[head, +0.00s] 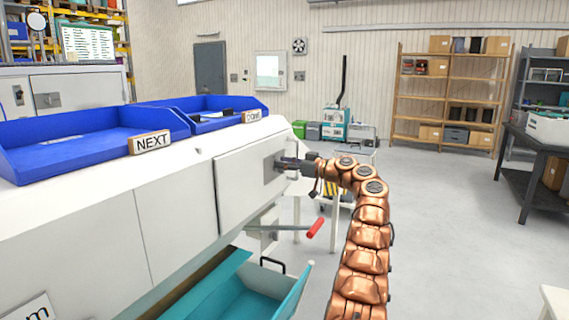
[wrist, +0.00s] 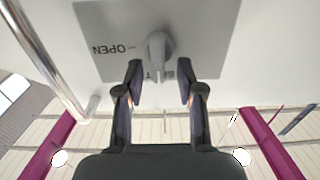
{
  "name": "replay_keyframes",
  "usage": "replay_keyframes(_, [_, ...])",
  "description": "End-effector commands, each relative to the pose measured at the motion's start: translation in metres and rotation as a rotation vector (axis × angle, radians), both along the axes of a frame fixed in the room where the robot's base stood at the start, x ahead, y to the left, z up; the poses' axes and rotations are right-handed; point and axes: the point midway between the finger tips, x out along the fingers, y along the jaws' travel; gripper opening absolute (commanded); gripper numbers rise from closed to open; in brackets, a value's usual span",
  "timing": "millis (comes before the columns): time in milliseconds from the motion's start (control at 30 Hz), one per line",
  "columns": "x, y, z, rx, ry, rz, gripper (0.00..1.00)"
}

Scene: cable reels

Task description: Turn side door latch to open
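The side door (head: 240,178) is a pale panel on the end of the white machine, and it looks closed. A grey latch plate (wrist: 215,22) marked "OPEN" fills the top of the wrist view, upside down. The grey latch knob (wrist: 157,50) sticks out of it, with its lever pointing down in that view. My gripper (wrist: 160,72) is open, with one dark finger on each side of the lever's lower end. Gaps show between the fingers and the lever. In the head view my gripper (head: 287,163) hides most of the latch.
A metal bar handle (wrist: 45,60) runs beside the plate in the wrist view. A red-handled crank (head: 316,228) and a teal bin (head: 265,290) are below the door. Blue trays (head: 75,140) sit on the machine. Open floor lies to the right.

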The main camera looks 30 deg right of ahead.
Motion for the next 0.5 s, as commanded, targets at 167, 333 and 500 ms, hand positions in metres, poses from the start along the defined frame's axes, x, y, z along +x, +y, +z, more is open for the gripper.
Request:
replay_keyframes(167, [-0.0005, -0.0009, 0.0, 0.0, 0.0, -0.001, 0.33])
replay_keyframes(333, [-0.0006, -0.0012, 0.0001, 0.0, 0.0, -0.002, 0.16])
replay_keyframes(500, [-0.0003, -0.0005, 0.0, 0.0, 0.0, -0.001, 0.0])
